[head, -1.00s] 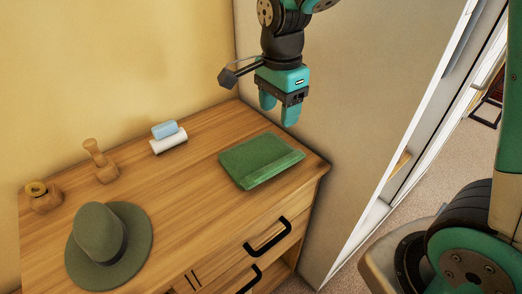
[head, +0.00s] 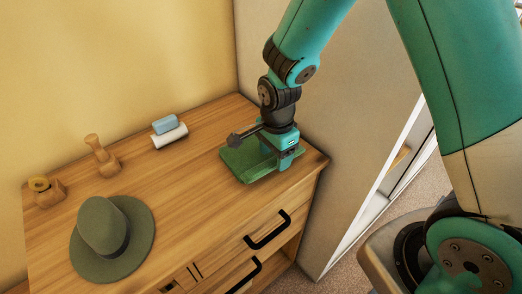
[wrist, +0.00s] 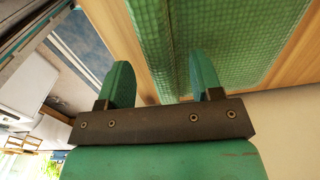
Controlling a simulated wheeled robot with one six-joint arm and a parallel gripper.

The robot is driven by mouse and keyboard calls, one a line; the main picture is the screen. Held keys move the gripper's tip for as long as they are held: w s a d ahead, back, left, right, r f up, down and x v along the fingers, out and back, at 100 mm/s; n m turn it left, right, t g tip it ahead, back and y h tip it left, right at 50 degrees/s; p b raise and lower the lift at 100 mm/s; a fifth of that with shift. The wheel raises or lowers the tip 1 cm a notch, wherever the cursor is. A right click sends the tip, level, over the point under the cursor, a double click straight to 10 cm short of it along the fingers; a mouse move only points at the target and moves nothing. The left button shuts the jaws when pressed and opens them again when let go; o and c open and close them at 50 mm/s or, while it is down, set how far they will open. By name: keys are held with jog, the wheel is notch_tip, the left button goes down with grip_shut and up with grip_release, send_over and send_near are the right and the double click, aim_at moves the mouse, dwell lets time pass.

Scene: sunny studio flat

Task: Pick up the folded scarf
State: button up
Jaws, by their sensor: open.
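The folded green scarf (head: 243,163) lies flat on the right part of the wooden dresser top. My gripper (head: 277,164) is low over the scarf's right part and hides some of it in the head view. In the wrist view, the scarf (wrist: 235,40) fills the upper middle, with a fold line running down it. There the two green fingers of my gripper (wrist: 163,88) are apart, with the scarf's near edge showing between and beyond them. I cannot tell whether the fingers touch the scarf.
The dresser (head: 185,190) also holds a green-grey hat (head: 103,228), a blue and white pair of rolls (head: 168,133), and two wooden items (head: 101,158) at the left. A wall stands close behind and right of the scarf. Bare wood lies between hat and scarf.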

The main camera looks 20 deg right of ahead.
jog(key=c, duration=1.1)
